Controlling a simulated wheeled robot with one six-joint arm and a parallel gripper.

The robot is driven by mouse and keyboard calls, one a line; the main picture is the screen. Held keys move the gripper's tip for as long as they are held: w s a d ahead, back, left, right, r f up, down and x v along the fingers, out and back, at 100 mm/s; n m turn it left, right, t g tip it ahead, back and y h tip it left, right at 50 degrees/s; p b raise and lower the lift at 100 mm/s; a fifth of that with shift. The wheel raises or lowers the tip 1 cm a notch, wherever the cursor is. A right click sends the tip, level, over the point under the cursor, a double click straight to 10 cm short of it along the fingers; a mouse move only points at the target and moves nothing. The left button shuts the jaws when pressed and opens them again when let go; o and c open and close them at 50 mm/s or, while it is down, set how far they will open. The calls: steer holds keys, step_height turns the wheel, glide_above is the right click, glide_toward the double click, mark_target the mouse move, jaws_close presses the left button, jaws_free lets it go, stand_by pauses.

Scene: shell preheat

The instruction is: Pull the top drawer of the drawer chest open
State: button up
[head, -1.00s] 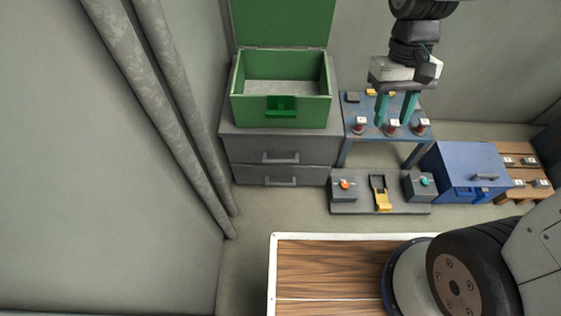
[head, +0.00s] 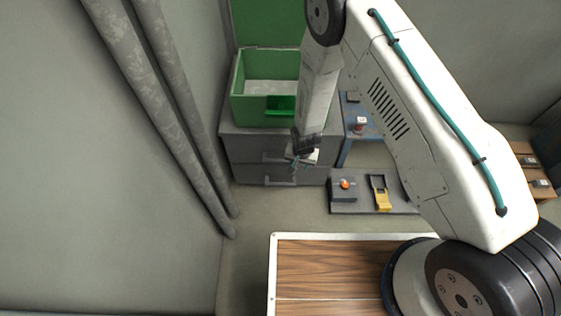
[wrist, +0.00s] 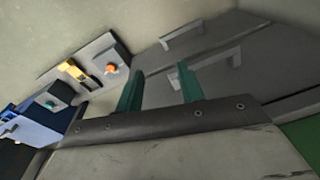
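The grey drawer chest (head: 240,146) stands against the back wall with two drawers, each with a bar handle. Both drawers look shut. The top drawer's handle (head: 271,157) is partly hidden by my arm in the head view; the bottom handle (head: 281,181) shows below it. In the wrist view both handles are seen, the nearer one (wrist: 208,61) just beyond the fingertips, the other (wrist: 181,37) farther off. My gripper (head: 299,163) is in front of the chest's right part. Its two green fingers (wrist: 157,84) are apart and empty, and I see no contact with a handle.
An open green box (head: 250,108) sits on the chest. A panel with an orange knob and yellow lever (head: 360,205) lies right of the chest. A blue table (head: 349,125) stands behind it. Grey pipes (head: 170,115) run down the left wall.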

mark_target(281, 160)
steer(key=s+a+f+m+t+y, duration=0.1)
steer(key=s+f+m+t+y, duration=0.2)
steer(key=f, duration=0.8)
steer(key=s+a+f+m+t, duration=0.1)
steer(key=f+m+t, duration=0.3)
steer(key=f, duration=0.8)
steer(key=w+a+r+m+t+y, duration=0.2)
steer(key=w+r+m+t+y, duration=0.25)
steer(key=r+t, duration=0.5)
steer(key=shift+g+h, duration=0.45)
steer(key=shift+g, duration=0.1)
steer(key=x, duration=0.2)
steer(key=r+x, duration=0.1)
steer(key=x, duration=0.5)
steer(key=shift+w+r, duration=0.15)
steer(key=shift+w, duration=0.1)
steer(key=shift+c, duration=0.4)
steer(key=shift+n, duration=0.25)
jaws_close()
